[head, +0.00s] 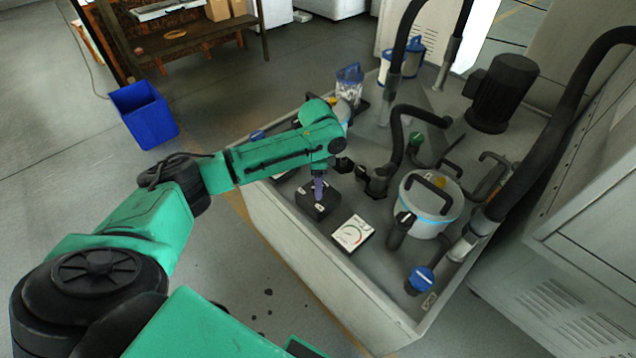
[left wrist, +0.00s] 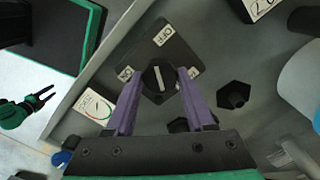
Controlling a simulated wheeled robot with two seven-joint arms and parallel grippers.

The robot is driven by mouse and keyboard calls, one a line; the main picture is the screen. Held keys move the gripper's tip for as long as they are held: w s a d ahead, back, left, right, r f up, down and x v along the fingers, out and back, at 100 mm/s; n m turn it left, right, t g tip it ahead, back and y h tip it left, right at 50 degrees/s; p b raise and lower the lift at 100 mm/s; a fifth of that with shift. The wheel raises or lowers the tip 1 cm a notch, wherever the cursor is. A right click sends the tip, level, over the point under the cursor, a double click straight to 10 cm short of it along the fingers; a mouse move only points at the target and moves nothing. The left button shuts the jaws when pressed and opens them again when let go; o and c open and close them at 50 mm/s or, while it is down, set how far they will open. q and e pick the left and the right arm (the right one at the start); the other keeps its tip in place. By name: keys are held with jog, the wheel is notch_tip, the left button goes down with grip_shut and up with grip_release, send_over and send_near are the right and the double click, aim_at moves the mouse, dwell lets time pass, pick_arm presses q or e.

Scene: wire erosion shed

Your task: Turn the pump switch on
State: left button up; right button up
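The pump switch is a dark square box with a round black knob and white labels. It stands on the grey tank top in the head view (head: 324,208) and shows in the left wrist view (left wrist: 178,47). The knob (left wrist: 158,79) has a pale line that points roughly at the label that seems to read OFF; another label sits to its left. My left gripper (left wrist: 158,76) has purple fingers, open, one on each side of the knob with a visible gap. In the head view the left gripper (head: 318,187) points down at the box. My right gripper is not identifiable.
A white gauge (head: 352,232) sits beside the switch. Black knobs and hoses (head: 396,150), a white canister (head: 428,215) and a blue-handled valve (head: 421,279) crowd the tank top to the right. A black motor (head: 501,92) stands behind. A blue bin (head: 146,115) is on the floor.

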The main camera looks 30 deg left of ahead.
pick_arm(q)
jog(key=shift+r+n+p, duration=0.2)
jog(key=shift+n+p, duration=0.1)
jog(key=shift+p, duration=0.5)
grip_shut()
jog(key=n+p, duration=0.6)
jog(key=p, duration=0.2)
jog(key=shift+d+r+p, duration=0.1)
jog(key=shift+p, duration=0.25)
jog(key=n+p, duration=0.2)
jog(key=shift+n, duration=0.4)
jog(key=shift+f+n+p, duration=0.2)
jog(key=shift+n+p, duration=0.5)
jog(key=shift+n, duration=0.5)
jog(key=shift+w, duration=0.1)
jog(key=o, duration=1.3)
grip_release()
notch_tip(320, 180, up, 14)
jog(key=shift+r+p, duration=0.25)
jog(key=shift+p, duration=0.35)
